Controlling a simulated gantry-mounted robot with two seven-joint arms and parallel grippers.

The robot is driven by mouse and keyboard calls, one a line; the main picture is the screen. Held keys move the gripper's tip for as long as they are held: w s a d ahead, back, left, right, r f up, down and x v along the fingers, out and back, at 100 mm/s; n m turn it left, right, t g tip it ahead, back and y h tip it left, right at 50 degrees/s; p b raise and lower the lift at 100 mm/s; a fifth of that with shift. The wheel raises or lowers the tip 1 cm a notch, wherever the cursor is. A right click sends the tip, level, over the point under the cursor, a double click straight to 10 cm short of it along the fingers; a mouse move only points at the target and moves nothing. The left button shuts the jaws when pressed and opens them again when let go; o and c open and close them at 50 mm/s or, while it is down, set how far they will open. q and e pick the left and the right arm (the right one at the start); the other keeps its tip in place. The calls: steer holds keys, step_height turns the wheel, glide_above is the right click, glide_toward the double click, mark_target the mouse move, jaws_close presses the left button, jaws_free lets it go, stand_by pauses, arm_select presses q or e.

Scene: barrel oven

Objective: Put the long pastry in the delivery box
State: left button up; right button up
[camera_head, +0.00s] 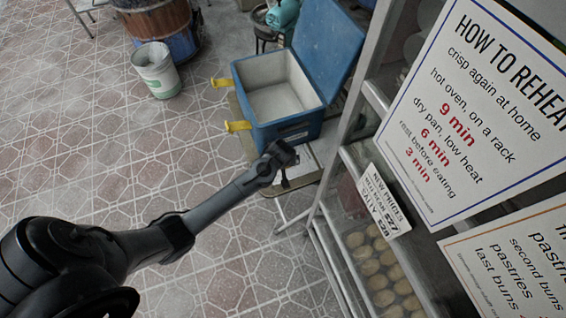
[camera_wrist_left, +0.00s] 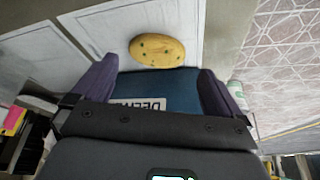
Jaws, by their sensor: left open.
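The blue delivery box (camera_head: 292,131) stands with its lid open and its pale inside looks empty in the head view. My left gripper (camera_head: 283,158) is low in front of the box, over a pale surface. In the left wrist view, the left gripper (camera_wrist_left: 158,85) has its two purple fingers spread apart with nothing held between them. A yellow oval pastry with green bits (camera_wrist_left: 157,52) lies on a white surface beyond the fingers; it is not visible in the head view. A dark blue surface with upside-down lettering (camera_wrist_left: 155,94) shows between the fingers. My right gripper is not in view.
A glass display case with several round buns (camera_head: 377,270) and large signs (camera_head: 480,105) stand close on the right. A white bucket (camera_head: 157,70) stands at the upper left.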

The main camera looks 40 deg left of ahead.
arm_select(q)
steer(key=shift+b+x, duration=0.65)
steer(key=shift+x, duration=1.9)
steer(key=shift+w, duration=0.1)
steer(key=c, duration=0.9)
steer(key=shift+r, duration=0.15)
